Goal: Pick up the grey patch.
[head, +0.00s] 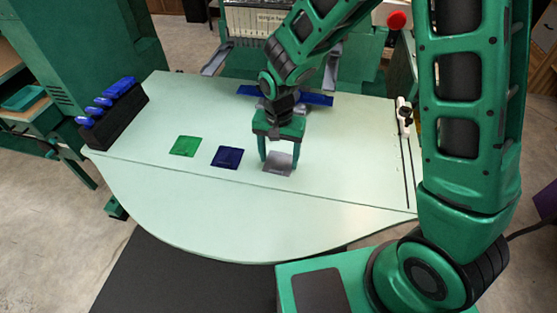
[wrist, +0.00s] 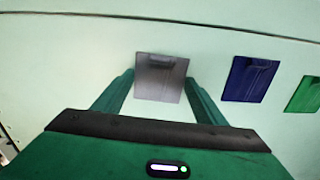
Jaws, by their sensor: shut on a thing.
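The grey patch (head: 279,162) is a thin square on the pale green table, to the right of the other patches. My gripper (head: 278,166) points down over it, with a finger at each side. In the wrist view the grey patch (wrist: 160,78) lies between the two green fingertips (wrist: 158,80), and a raised ridge shows near its far edge. My gripper is shut on the grey patch. The patch looks level and at or very near the table top; I cannot tell whether it is clear of the surface.
A dark blue patch (head: 227,157) and a green patch (head: 185,146) lie flat to the left. A black rack with blue-topped items (head: 115,107) stands at the table's left edge. A blue strip (head: 318,98) lies behind my gripper. The table's front (head: 200,215) is clear.

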